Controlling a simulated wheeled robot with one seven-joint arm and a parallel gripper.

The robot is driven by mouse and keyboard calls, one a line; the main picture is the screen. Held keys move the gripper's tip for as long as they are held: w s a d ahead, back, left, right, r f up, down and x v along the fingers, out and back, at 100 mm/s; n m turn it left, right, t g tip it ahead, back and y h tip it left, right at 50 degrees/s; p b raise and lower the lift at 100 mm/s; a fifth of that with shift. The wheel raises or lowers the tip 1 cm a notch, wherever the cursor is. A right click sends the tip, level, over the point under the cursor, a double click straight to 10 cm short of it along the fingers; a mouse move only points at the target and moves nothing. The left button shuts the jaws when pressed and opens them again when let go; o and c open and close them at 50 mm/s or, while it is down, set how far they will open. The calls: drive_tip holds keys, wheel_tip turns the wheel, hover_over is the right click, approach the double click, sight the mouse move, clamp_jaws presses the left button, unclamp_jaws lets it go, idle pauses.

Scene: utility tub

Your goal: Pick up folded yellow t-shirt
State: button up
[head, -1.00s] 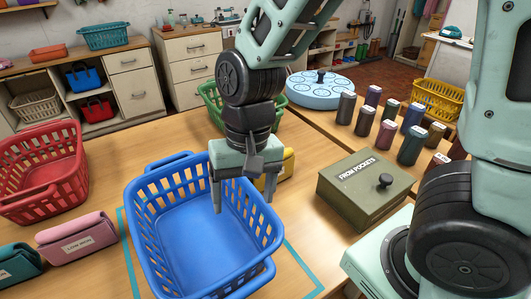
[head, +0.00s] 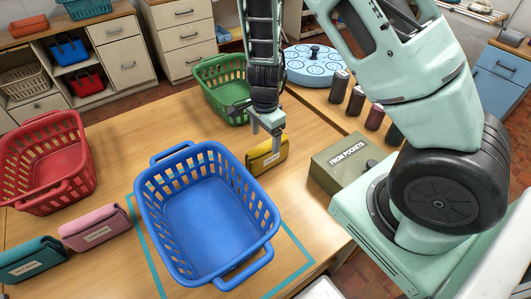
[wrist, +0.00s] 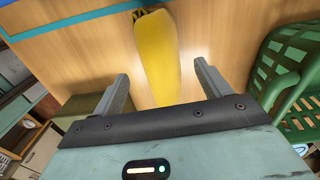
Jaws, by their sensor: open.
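The folded yellow t-shirt (head: 267,156) lies on the wooden table, right of the blue basket's far corner, with a pale label on its front. In the wrist view the yellow t-shirt (wrist: 157,57) shows as a long narrow bundle beyond my gripper, its near end between the lines of the two fingers. My gripper (head: 265,128) points down above the t-shirt in the head view. In the wrist view my gripper (wrist: 162,85) is open, with a finger on each side and nothing held. Whether a fingertip touches the cloth cannot be told.
A blue basket (head: 205,146) stands left of the t-shirt inside a teal outline. A green basket (head: 208,72) is behind, and the olive "FROM POCKETS" box (head: 340,163) is to the right. Pink (head: 95,228) and teal (head: 30,259) folded bundles lie at left near a red basket (head: 70,150).

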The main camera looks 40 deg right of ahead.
wheel_tip(320, 180, down, 3)
drive_tip(key=shift+r, duration=0.1)
drive_tip(key=shift+w+d+f+p, duration=0.1)
drive_tip(key=shift+f+p, duration=0.1)
drive_tip(key=shift+f, duration=0.7)
drive_tip(key=shift+w+d+f+p, duration=0.1)
drive_tip(key=shift+w+f+p, duration=0.05)
drive_tip(key=shift+f, duration=0.75)
drive_tip(key=shift+w+d+f+p, duration=0.1)
drive_tip(key=shift+f+p, duration=0.1)
drive_tip(key=shift+f, duration=0.7)
drive_tip(key=c, duration=1.2)
